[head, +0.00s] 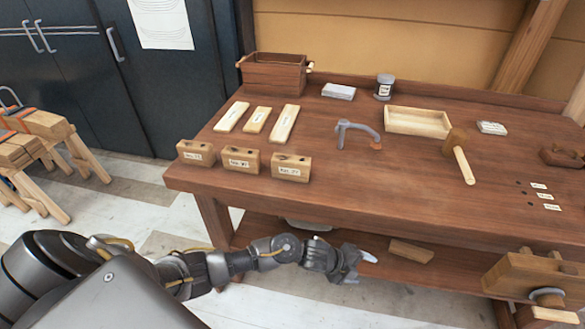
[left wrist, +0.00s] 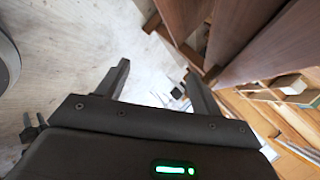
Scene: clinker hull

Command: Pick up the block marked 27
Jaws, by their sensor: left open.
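Three tan wooden blocks with small white labels stand in a row along the front left edge of the workbench: a left block (head: 187,158), a middle block (head: 232,166) and a right block (head: 282,173). The label print is too small for me to tell surely which one reads 27. My left gripper (head: 361,268) is low in front of the bench, below the tabletop and to the right of the blocks. Its two fingers are apart with nothing between them, as the left wrist view (left wrist: 157,72) also shows. My right gripper is not visible.
The workbench (head: 345,195) has a lower shelf holding a wood piece (head: 411,251) near my left gripper. Three pale labelled strips (head: 258,120) lie behind the blocks. A grey clamp-like tool (head: 357,130), mallet (head: 462,160) and shallow tray (head: 417,122) lie further right.

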